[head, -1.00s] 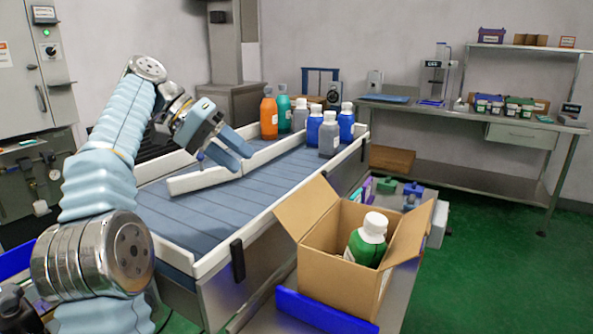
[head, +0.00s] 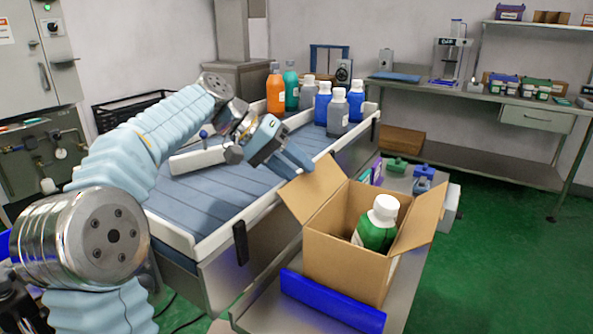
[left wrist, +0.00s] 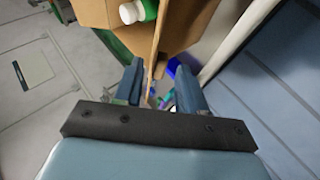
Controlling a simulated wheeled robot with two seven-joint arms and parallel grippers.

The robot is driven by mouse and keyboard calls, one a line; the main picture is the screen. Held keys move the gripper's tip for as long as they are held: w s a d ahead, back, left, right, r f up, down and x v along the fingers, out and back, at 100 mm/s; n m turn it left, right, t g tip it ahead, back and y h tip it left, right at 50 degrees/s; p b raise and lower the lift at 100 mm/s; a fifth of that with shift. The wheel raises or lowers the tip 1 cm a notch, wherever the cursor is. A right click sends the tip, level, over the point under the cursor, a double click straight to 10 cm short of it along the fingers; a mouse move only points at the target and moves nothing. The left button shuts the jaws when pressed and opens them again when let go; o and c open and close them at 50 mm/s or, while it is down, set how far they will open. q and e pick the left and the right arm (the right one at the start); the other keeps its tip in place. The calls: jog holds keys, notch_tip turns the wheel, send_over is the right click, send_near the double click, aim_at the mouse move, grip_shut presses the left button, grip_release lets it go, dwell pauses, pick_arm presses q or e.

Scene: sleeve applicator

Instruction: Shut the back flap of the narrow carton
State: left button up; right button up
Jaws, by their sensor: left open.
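The narrow carton (head: 345,262) stands open on a bench beside the conveyor. A flap (head: 317,188) on its conveyor side sticks up and leans outward; another flap (head: 420,214) stands out at the right. I cannot tell which is named the back flap. A green bottle with a white cap (head: 378,226) stands inside. My left gripper (head: 300,163) is open, just above and behind the conveyor-side flap. In the left wrist view, a flap's edge (left wrist: 157,42) shows nearly edge-on ahead of the gap between the fingers (left wrist: 160,84). Contact is not clear. My right gripper is not in view.
A blue strip (head: 330,300) lies along the carton's near side. The conveyor (head: 205,195) with white rails runs at left, with several bottles (head: 330,105) at its far end. Small green and blue items (head: 405,170) sit behind the carton.

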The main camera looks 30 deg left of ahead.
pick_arm(q)
jog(key=shift+w+d+f, duration=0.1)
jog(key=shift+d+f, duration=0.1)
jog(key=shift+d, duration=0.05)
grip_shut()
